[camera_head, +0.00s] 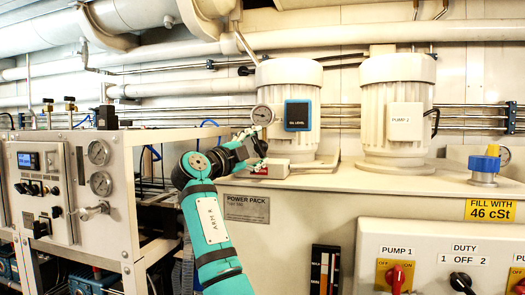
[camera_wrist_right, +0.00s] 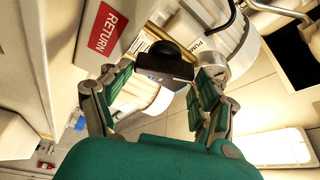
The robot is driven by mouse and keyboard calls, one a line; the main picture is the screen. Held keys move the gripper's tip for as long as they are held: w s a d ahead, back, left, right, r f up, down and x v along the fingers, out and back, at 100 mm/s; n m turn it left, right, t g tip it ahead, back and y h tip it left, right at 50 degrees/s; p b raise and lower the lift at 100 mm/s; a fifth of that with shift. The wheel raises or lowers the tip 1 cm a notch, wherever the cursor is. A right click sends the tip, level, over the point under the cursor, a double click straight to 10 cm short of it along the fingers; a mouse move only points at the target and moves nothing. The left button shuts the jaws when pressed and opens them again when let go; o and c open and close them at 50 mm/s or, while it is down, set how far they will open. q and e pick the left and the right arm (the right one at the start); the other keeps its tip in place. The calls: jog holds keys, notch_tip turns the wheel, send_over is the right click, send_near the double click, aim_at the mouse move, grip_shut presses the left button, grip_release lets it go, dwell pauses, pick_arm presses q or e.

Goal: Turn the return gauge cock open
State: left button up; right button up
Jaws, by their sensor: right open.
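The round white-faced gauge (camera_head: 263,115) stands in front of the left white pump motor, above a pale block (camera_head: 278,170) on the power pack top. My right gripper (camera_head: 258,146) is just below the gauge and partly covers what is there. I cannot make out the cock's handle in the head view. In the right wrist view, my right gripper (camera_wrist_right: 152,88) is open with its fingers apart. A dark, rounded part (camera_wrist_right: 166,58) shows beyond and between them; I cannot tell whether it is the cock. A red RETURN label (camera_wrist_right: 107,27) is at upper left. My left gripper is not seen.
The pump 2 motor (camera_head: 397,105) and a blue-and-yellow cap (camera_head: 485,164) stand further right. A white gauge panel (camera_head: 70,190) is at left. The tank top between pump 2 and the cap is clear.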

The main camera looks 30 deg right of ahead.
aim_at(258, 149)
jog(key=a, duration=0.1)
jog(key=a+f, duration=0.1)
jog(key=shift+a+b, duration=0.3)
jog(key=shift+b, duration=0.1)
jog(key=shift+s+a+b, duration=0.4)
jog(key=shift+s+a, duration=0.15)
jog(key=shift+a, duration=0.05)
jog(key=f+b+v, duration=0.1)
jog(key=b+v, duration=0.3)
jog(key=v, duration=0.9)
jog(key=shift+s, duration=0.45)
jog(key=shift+a, duration=0.1)
jog(key=v, duration=0.8)
jog(key=shift+c, duration=0.3)
